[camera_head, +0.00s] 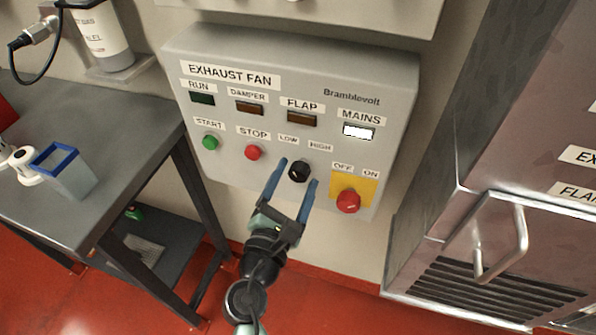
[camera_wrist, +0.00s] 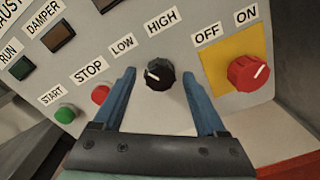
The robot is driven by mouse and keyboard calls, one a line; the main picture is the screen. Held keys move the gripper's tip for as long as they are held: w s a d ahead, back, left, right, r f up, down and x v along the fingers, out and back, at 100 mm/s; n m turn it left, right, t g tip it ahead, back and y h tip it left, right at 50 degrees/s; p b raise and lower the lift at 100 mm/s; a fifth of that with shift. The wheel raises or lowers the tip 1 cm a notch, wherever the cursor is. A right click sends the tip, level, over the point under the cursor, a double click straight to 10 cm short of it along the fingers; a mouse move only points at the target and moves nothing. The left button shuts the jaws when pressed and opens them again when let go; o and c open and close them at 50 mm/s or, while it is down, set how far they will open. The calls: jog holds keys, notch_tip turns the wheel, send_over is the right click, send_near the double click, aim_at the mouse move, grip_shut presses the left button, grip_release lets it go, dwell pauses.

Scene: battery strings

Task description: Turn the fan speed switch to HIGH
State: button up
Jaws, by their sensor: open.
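The fan speed switch is a black rotary knob (camera_head: 299,171) on the grey EXHAUST FAN panel (camera_head: 390,80), under the labels LOW and HIGH. In the wrist view the black knob (camera_wrist: 160,74) shows a white pointer mark on its left side, toward the LOW label (camera_wrist: 123,46); the HIGH label (camera_wrist: 162,22) is above it. My gripper (camera_head: 293,176) is open, with its two blue fingers on either side of the knob. In the wrist view the fingers (camera_wrist: 159,82) are apart from the knob, with gaps on both sides. Their depth relative to the knob is hard to tell.
A red OFF/ON mains knob (camera_head: 348,201) on a yellow plate is close to the right finger. The red STOP button (camera_head: 253,152) is close to the left finger, and the green START button (camera_head: 210,142) is farther left. A metal cabinet handle (camera_head: 503,240) juts out at right.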

jog(key=shift+x, duration=0.9)
grip_shut()
